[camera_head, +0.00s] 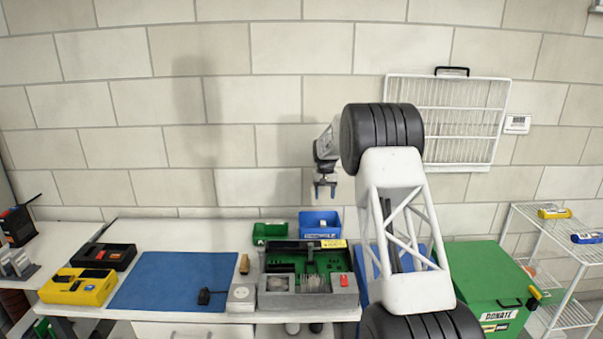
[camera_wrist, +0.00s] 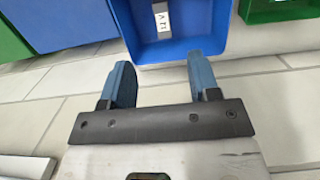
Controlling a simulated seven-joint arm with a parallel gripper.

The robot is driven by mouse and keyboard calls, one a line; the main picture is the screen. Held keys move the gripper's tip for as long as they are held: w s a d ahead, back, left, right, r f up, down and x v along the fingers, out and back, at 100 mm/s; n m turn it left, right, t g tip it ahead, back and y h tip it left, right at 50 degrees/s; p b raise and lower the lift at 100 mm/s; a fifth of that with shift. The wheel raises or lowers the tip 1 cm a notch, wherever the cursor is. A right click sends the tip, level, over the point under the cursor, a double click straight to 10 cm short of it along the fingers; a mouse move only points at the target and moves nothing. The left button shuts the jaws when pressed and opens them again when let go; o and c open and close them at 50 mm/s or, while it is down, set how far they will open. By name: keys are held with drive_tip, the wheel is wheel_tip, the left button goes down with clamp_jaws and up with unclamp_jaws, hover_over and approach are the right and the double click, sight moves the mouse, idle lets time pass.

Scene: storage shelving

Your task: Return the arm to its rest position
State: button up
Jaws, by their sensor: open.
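My gripper (camera_head: 325,190) hangs in front of the brick wall, above the back of the table, with its fingers pointing down. In the wrist view my gripper (camera_wrist: 164,84) has its two blue fingers spread apart with nothing between them. My white arm with black joints rises at the right of centre and hides part of the table and wall. A blue bin (camera_head: 320,224) stands below the gripper; it also shows in the wrist view (camera_wrist: 190,48), beyond the fingertips and apart from them.
A green bin (camera_head: 271,232) sits left of the blue one. The table also holds a grey case (camera_head: 308,298), a blue mat (camera_head: 178,280), a yellow case (camera_head: 78,287) and a black case (camera_head: 104,256). A green donate box (camera_head: 485,275) and a white wire rack (camera_head: 560,265) stand right.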

drive_tip(key=s+d+r+t, duration=0.1)
drive_tip(key=s+r, duration=0.7)
drive_tip(key=s, duration=0.4)
drive_tip(key=s+d+r, duration=0.2)
drive_tip(key=s+r, duration=0.7)
drive_tip(key=s, duration=0.3)
drive_tip(key=s+d+r+t, duration=0.1)
drive_tip(key=s+r, duration=0.7)
drive_tip(key=s, duration=0.4)
drive_tip(key=s+d+r, duration=0.1)
drive_tip(key=s+d, duration=0.1)
drive_tip(key=s, duration=1.9)
drive_tip(key=s+f+t, duration=0.1)
drive_tip(key=s+f, duration=0.2)
drive_tip(key=s, duration=0.7)
drive_tip(key=s+f, duration=0.4)
drive_tip(key=s, duration=0.7)
drive_tip(key=shift+s+d+t, duration=0.2)
drive_tip(key=shift+d+t, duration=0.05)
drive_tip(key=shift+t, duration=0.15)
